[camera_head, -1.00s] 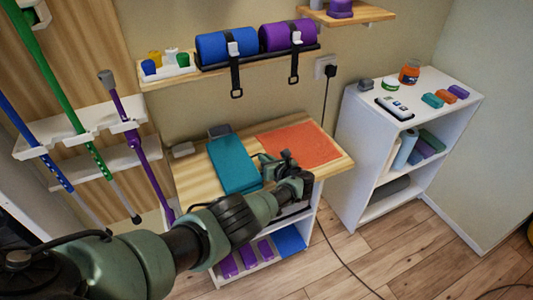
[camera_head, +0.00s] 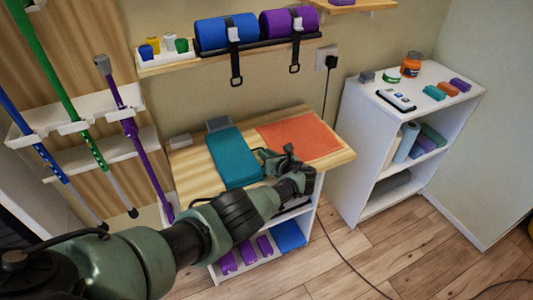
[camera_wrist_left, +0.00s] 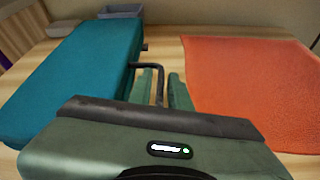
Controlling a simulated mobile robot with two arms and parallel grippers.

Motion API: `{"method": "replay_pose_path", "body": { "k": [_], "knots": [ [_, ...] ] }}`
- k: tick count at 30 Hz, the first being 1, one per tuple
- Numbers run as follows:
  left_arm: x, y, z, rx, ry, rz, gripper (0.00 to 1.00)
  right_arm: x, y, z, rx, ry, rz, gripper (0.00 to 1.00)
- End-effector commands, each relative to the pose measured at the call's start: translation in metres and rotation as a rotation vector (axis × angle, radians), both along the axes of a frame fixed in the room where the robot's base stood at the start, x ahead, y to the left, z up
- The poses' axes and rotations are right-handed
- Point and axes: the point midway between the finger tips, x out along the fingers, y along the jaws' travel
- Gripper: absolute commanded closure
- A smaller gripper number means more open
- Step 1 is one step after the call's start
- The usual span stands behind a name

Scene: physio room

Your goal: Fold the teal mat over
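The teal mat (camera_head: 232,158) lies on the wooden table top as a thick, flat slab; it also shows at the left in the left wrist view (camera_wrist_left: 75,75). My left gripper (camera_head: 277,160) is low over the table, just right of the mat's near right edge. In the left wrist view its two green fingers (camera_wrist_left: 163,88) stand apart, with a thin dark bent bar showing between them. I cannot tell whether this bar belongs to the mat. The fingers do not appear to hold the mat. My right gripper is not in view.
An orange mat (camera_head: 302,138) lies flat on the table, right of the gripper. A grey box (camera_head: 219,124) stands behind the teal mat. A wall shelf (camera_head: 180,63) with rolls and hanging straps is above. A white shelf unit (camera_head: 365,170) stands to the right.

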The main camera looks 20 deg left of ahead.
Motion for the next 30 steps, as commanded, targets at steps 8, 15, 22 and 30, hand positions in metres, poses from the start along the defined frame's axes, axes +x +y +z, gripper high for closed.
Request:
{"method": "replay_pose_path", "body": {
  "k": [8,15,22,30],
  "knots": [
    [-0.001,0.002,-0.001,-0.001,0.002,0.003,0.83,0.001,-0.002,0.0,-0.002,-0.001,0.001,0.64],
    [-0.004,-0.002,0.003,-0.001,0.002,0.002,0.83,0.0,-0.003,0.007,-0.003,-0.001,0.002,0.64],
    [-0.023,-0.03,0.02,-0.002,0.0,0.0,0.83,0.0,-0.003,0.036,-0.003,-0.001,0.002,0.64],
    [-0.043,-0.056,0.03,0.0,-0.003,0.0,0.83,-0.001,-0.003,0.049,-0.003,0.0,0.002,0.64]
  ]
}}
